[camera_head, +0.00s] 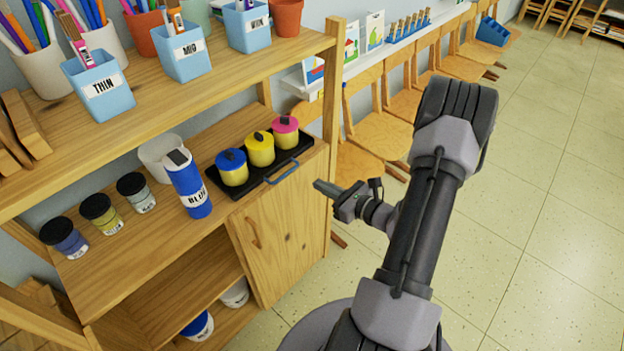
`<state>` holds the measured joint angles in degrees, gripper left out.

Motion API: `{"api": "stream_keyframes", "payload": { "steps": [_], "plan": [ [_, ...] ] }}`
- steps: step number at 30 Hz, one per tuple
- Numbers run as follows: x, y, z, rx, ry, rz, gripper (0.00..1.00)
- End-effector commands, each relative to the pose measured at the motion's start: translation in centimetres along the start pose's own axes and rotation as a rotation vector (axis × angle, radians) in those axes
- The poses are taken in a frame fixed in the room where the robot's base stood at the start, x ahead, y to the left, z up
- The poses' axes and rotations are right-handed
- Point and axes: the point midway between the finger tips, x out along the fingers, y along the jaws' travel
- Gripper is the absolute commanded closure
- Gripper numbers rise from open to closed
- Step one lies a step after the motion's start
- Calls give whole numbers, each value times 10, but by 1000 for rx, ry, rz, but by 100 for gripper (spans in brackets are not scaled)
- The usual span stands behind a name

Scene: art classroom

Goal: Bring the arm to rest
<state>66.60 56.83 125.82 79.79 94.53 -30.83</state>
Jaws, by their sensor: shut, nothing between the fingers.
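My arm (425,220) rises from my base at the lower middle of the head view and bends at a grey elbow near the top. My gripper (322,187) is left of the arm, at the right end of the wooden shelf unit. Its fingers point left toward the cabinet side. It is shut and holds nothing. It appears apart from the shelf, though the exact gap cannot be told.
A black tray (221,183) with three paint pots is on the shelf (140,262), near a blue bottle (187,184) and several jars. Labelled blue cups stand on the upper shelf. Wooden chairs (385,132) line the wall. The tiled floor (545,225) at right is clear.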

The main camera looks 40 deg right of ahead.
Motion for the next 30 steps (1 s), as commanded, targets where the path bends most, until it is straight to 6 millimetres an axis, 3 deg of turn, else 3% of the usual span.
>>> {"api": "stream_keyframes", "payload": {
  "steps": [3, 6, 12, 14, 17, 20, 21, 24, 25, 27, 30],
  "plan": [
    [-29, 0, 2, 3, 1, -3, 100],
    [-43, 0, 1, 1, 1, -1, 100],
    [-50, 1, 0, -2, 2, 5, 100],
    [-46, 7, 8, -26, 3, 36, 100],
    [-27, 50, 50, -159, 17, 224, 100],
    [-15, 136, 109, -424, 58, 551, 100],
    [-20, 176, 127, -559, 83, 694, 100],
    [-53, 262, 158, -961, 150, 1009, 100],
    [-66, 280, 163, -1092, 167, 1081, 100],
    [-96, 310, 174, -1411, 197, 1202, 100],
    [-129, 327, 190, -1842, 201, 1246, 100]
  ]
}}
